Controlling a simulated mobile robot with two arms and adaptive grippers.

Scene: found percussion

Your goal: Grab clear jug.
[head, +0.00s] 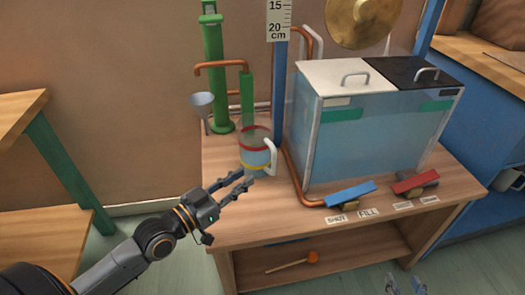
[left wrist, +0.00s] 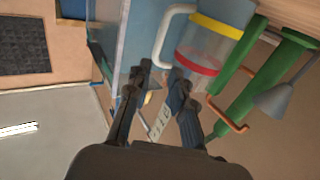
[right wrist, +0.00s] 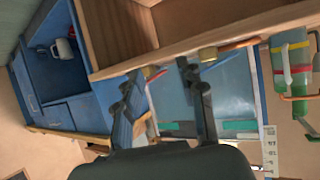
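The clear jug (head: 256,150) has a red band, a yellow band and a white handle. It stands on the wooden table (head: 240,219), left of the tank. In the left wrist view the jug (left wrist: 203,47) is just beyond my left fingertips, its handle towards the picture's left. My left gripper (head: 243,182) is open and empty, just in front of the jug and apart from it as far as I can tell. My right gripper (head: 405,284) is low at the bottom edge of the head view. It is open and empty in the right wrist view (right wrist: 157,75).
A glass tank (head: 375,130) stands right of the jug. A green pipe (head: 214,75), copper tubing and a grey funnel (head: 202,101) are behind it. Blue (head: 350,193) and red (head: 415,181) levers lie at the table front. A mallet (head: 311,257) is on the lower shelf.

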